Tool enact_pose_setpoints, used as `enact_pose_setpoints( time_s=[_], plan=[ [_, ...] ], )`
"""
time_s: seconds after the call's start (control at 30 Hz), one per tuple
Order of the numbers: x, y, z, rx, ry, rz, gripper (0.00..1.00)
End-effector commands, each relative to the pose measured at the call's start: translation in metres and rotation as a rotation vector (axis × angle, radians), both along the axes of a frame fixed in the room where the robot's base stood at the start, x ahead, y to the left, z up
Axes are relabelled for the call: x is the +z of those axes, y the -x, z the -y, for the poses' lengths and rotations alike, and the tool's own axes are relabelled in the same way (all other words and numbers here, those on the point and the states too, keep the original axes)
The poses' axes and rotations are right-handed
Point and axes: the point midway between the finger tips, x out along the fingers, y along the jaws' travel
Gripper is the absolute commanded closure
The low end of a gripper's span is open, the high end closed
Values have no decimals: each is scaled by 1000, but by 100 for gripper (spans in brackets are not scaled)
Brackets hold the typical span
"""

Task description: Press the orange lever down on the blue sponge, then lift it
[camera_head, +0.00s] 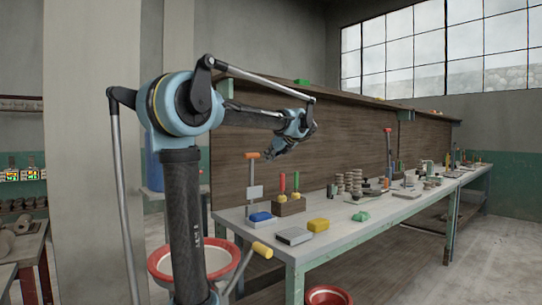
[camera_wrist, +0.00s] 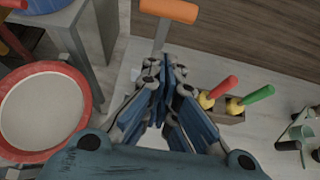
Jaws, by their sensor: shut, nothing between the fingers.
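The orange lever (camera_head: 252,155) stands upright at the near left end of the workbench, its orange grip on top of a thin grey shaft. In the wrist view its orange grip (camera_wrist: 170,10) shows at the top edge, ahead of my fingers. The blue sponge (camera_head: 261,217) lies on the bench near the foot of the shaft; my gripper hides it in the wrist view. My gripper (camera_head: 272,153) is shut and empty, high above the bench and close to the orange grip in the head view. It also fills the middle of the wrist view (camera_wrist: 162,95).
A wooden block (camera_head: 289,207) holds red- and green-handled tools right of the sponge. A grey block (camera_head: 293,236), a yellow sponge (camera_head: 318,225) and a green lump (camera_head: 360,216) lie nearby. A red-rimmed basin (camera_head: 160,262) stands left of the bench. A wooden panel (camera_head: 330,150) rises behind.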

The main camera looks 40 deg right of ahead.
Motion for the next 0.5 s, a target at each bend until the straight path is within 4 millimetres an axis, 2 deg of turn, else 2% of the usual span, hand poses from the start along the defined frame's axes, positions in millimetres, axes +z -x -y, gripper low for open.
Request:
enact_pose_setpoints(
  time_s=[0.23,0.5],
  plan=[
    [-23,-38,-4,3,1,0,100],
    [-14,-67,-6,3,2,-1,100]
  ],
)
